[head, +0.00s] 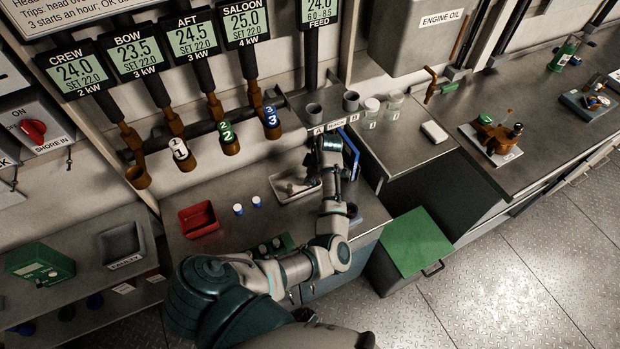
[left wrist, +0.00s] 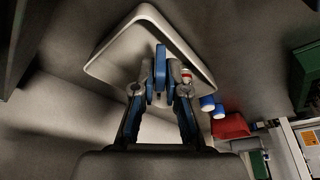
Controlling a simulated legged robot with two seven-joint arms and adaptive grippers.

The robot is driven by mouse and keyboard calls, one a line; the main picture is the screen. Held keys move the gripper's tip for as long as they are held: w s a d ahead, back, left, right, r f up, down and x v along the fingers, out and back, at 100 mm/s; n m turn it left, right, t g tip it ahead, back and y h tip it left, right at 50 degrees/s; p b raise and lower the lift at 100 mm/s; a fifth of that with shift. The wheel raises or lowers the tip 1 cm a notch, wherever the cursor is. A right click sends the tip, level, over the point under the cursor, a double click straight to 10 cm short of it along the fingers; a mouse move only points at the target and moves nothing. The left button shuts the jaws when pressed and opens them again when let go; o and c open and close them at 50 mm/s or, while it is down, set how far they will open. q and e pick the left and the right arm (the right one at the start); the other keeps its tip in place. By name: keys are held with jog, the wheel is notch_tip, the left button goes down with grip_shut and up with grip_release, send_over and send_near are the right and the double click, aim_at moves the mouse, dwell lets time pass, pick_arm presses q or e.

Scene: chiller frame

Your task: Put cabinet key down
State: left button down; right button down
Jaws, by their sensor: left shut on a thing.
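My left gripper (head: 332,160) is over the steel counter, just right of a shallow white tray (head: 283,197). In the left wrist view the gripper (left wrist: 160,88) is shut on a blue upright piece, which I take to be the cabinet key (left wrist: 160,66). The fingers hide its lower part. In that view the white tray (left wrist: 105,70) lies behind the held piece, and I cannot tell whether they touch. The key cannot be made out clearly in the head view. My right gripper is not in view.
A red tray (head: 199,220) and two small blue-and-white caps (head: 238,209) stand left of the white tray. Grey cups (head: 313,112) and glass jars (head: 371,106) stand on the back ledge. Pipes with numbered collars hang at the back left. A green-topped box (head: 413,240) stands to the right.

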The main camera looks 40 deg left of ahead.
pick_arm(q)
jog(key=shift+a+f, duration=0.25)
jog(key=shift+f, duration=0.2)
jog(key=c, duration=1.2)
grip_release()
jog(key=shift+d, duration=0.1)
jog(key=shift+d+r, duration=0.1)
jog(key=shift+r, duration=0.45)
jog(key=v, duration=0.3)
jog(key=shift+w+r, duration=0.1)
jog(key=w+d+b, duration=0.1)
jog(key=w+d, duration=0.3)
jog(key=d, duration=0.7)
jog(key=shift+b, duration=0.35)
jog(key=shift+w+r, duration=0.1)
